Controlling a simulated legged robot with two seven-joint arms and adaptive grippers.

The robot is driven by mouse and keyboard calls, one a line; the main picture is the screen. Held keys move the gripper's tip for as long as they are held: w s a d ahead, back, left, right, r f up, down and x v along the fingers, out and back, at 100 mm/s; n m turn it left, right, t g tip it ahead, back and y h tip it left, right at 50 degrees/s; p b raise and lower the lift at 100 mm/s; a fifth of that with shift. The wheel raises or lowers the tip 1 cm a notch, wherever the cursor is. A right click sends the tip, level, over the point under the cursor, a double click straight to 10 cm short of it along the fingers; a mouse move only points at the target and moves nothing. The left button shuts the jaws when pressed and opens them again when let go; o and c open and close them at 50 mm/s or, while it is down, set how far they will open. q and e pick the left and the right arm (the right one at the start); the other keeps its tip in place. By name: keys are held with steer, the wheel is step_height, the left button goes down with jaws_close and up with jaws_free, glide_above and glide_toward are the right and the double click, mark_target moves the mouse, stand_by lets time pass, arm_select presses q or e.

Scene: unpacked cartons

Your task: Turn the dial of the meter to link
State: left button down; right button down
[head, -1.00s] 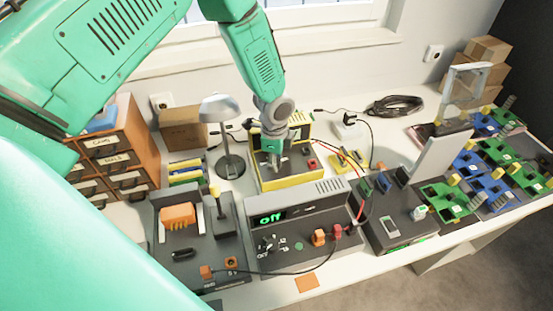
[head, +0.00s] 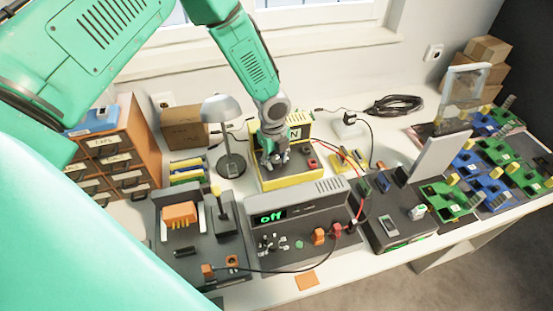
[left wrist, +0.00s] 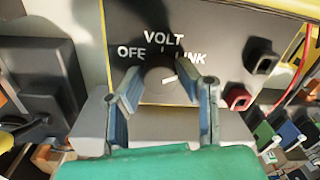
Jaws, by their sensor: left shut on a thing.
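The meter (head: 292,181) is a yellow-framed box with a dark face, standing at the middle of the bench in the head view. In the left wrist view its panel (left wrist: 205,22) reads VOLT at the top, OFF at the left and LINK at the right. The round dial (left wrist: 158,76) has a white mark pointing right, toward the LINK side. My left gripper (head: 272,163) is at the meter's face; in the left wrist view its two fingers (left wrist: 168,82) are shut on the dial, one on each side. They partly cover the dial and the LINK label. My right gripper is not in view.
A grey unit reading "off" (head: 330,205) stands in front of the meter. A desk lamp (head: 230,140) is close at its left. Black and red sockets (left wrist: 238,98) sit right of the dial, with cables nearby. Boards (head: 490,190) fill the right.

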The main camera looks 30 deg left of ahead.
mark_target(274, 159)
arm_select(q)
steer(key=shift+w+a+r, duration=0.1)
steer(key=shift+w+r, duration=0.1)
steer(key=shift+w, duration=0.1)
steer(key=c, duration=1.2)
jaws_free()
steer(key=shift+s+f, duration=0.1)
steer(key=r, duration=1.1)
steer(key=shift+s+a+r, duration=0.2)
steer(key=shift+s+r, duration=0.05)
steer(key=shift+r, duration=0.15)
